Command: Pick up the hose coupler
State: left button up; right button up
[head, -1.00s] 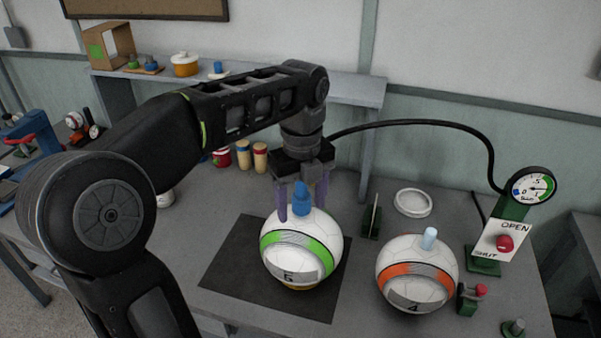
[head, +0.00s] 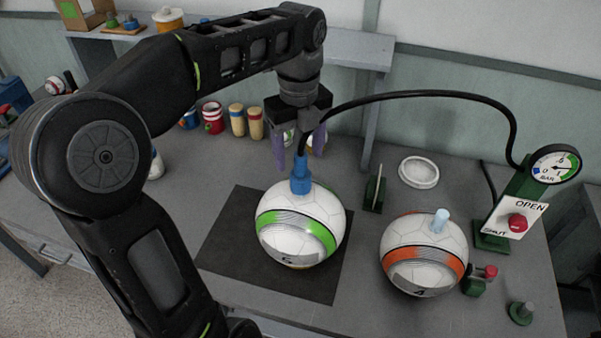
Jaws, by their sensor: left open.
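The blue hose coupler (head: 301,176) sits upright on top of the white ball with a green band (head: 300,222). A black hose (head: 430,96) rises from it and arches right to the gauge stand. My left gripper (head: 298,150), with purple fingers, is open and empty. My right gripper is not in view.
A white ball with an orange band (head: 424,252) stands to the right with a pale blue plug (head: 440,220) on top. The gauge stand (head: 517,190) carries a red knob and an OPEN/SHUT plate. A white ring (head: 418,172) lies behind. Several jars stand at the back left.

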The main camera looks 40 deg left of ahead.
aim_at(301, 176)
pick_arm(q)
jog(key=shift+f+b, duration=0.55)
jog(key=shift+f, duration=0.4)
jog(key=shift+f+b, duration=0.75)
jog(key=shift+w+d+f+p, duration=0.15)
jog(key=shift+f+p, duration=0.2)
jog(key=shift+f, duration=1.5)
jog(key=shift+c, duration=0.4)
grip_shut()
